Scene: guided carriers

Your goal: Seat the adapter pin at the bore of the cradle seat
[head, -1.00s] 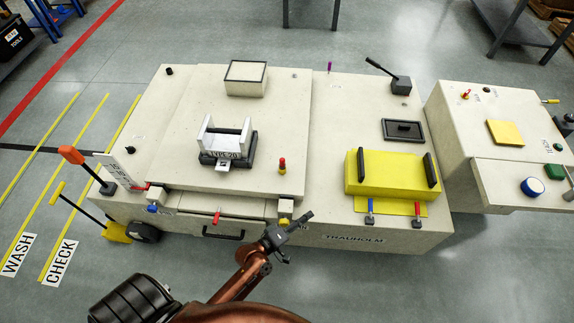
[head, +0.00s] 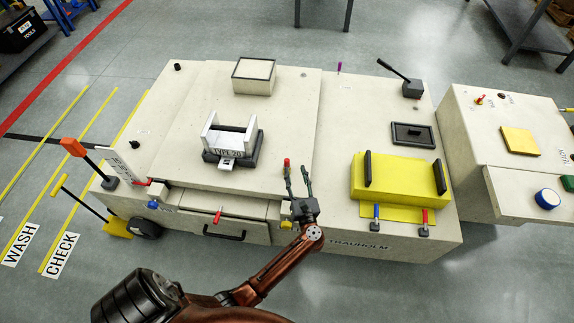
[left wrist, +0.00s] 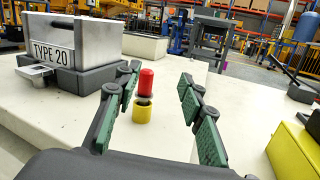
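A small pin with a red top (head: 287,162) and a yellow lower part or collar stands upright on the cream bench top; I take it as the adapter pin. In the left wrist view the red pin (left wrist: 146,82) stands in a yellow collar (left wrist: 142,110). My left gripper (head: 296,170) is open, its green-padded fingers spread just in front of the pin. The pin shows between the fingers (left wrist: 160,78) and they do not grip it. A silver cradle marked TYPE 20 (head: 229,140) sits on a dark base to the left. I see no bore. My right gripper is out of view.
A cream box (head: 253,78) stands behind the cradle. A yellow block with black handles (head: 400,178) is to the right, with a blue and a red lever in front. A dark tray (head: 412,135) lies behind it. The bench top between cradle and pin is clear.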

